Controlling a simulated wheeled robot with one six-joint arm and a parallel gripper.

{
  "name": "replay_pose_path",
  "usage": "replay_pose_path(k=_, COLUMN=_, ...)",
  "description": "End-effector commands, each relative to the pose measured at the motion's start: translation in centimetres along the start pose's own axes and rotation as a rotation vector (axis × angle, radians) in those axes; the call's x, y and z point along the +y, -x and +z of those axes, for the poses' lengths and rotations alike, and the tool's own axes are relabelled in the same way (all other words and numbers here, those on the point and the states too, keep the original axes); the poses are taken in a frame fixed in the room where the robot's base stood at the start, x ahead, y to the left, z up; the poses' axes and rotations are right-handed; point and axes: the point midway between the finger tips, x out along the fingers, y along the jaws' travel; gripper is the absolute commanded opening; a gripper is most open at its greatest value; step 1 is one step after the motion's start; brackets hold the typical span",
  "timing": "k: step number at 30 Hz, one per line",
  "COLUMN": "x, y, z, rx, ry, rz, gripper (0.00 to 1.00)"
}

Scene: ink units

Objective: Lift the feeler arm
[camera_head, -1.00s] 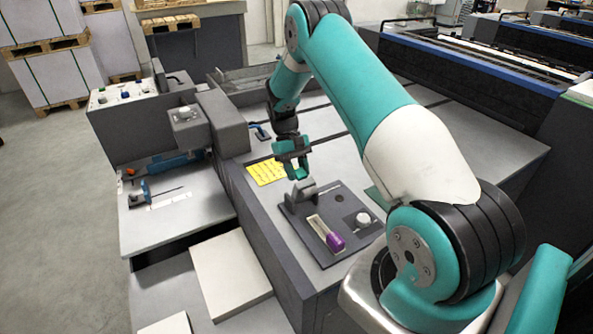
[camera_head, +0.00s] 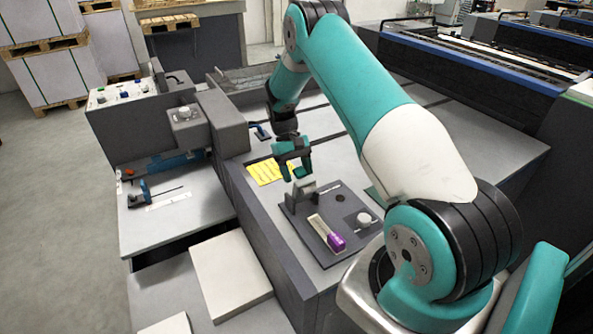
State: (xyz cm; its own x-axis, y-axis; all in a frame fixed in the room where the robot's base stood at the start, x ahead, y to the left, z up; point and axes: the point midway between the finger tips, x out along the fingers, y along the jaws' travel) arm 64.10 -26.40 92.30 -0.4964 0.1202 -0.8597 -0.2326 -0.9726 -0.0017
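My gripper (camera_head: 294,172) hangs over the work table, just above and behind a dark panel (camera_head: 300,225). Its fingers look spread apart, with nothing visible between them. A grey upright block (camera_head: 304,187) stands at the panel's back edge, right below the fingers; a small gap seems to separate them. The panel also has a pale slot with a purple handle (camera_head: 336,242) at its front end and a round light knob (camera_head: 363,219). A small blue device with a thin dark rod (camera_head: 150,193) lies on the left shelf. I cannot tell for sure which part is the feeler arm.
A yellow note (camera_head: 264,172) lies left of my gripper, with a blue clip-like item (camera_head: 261,131) behind it. A control box (camera_head: 130,93) with buttons stands at the left. The table (camera_head: 440,150) right of the panel is mostly clear.

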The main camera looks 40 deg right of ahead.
Motion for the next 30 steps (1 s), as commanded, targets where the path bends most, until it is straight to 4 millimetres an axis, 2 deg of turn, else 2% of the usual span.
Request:
replay_pose_path(k=5, x=0.0, y=0.3, z=0.0, rx=0.0, ry=-0.001, rz=0.0, gripper=0.6)
replay_pose_path(k=8, x=0.0, y=1.1, z=-0.1, rx=0.003, ry=-0.002, rz=0.001, gripper=0.6)
replay_pose_path(k=14, x=-0.1, y=5.1, z=-0.2, rx=0.008, ry=-0.001, rz=0.003, gripper=0.6)
replay_pose_path(k=22, x=-0.2, y=12.3, z=0.2, rx=0.004, ry=-0.001, rz=0.001, gripper=0.6)
replay_pose_path(k=30, x=-0.2, y=15.5, z=0.5, rx=0.0, ry=0.0, rz=0.0, gripper=0.6)
